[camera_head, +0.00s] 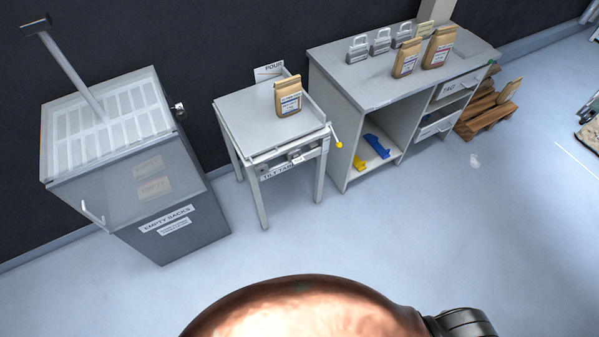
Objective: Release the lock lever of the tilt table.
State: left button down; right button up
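The tilt table (247,118) is a small grey table on legs, standing between a hopper and a workbench. Its top looks level. A lever with a yellow knob (339,144) sticks out at its front right corner; I take this to be the lock lever, and its exact lock state is too small to tell. A brown paper sack (288,97) stands upright on the table top toward the right. A sign reading "TILT TABLE" (278,172) hangs on its front edge. Neither of my grippers is in view.
The hopper bin (186,222) marked "EMPTY SACKS" stands at the left. The workbench (345,75) holds two sacks (439,47) and several grey block-like items; blue and yellow tools lie on its shelf. Pallets (487,116) stand at the right. The floor in front is clear.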

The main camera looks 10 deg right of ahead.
aim_at(339, 145)
jog(key=u, duration=0.1)
jog(key=k, duration=0.2)
jog(key=z, duration=1)
jog(key=i, duration=0.95)
jog(key=z, duration=0.8)
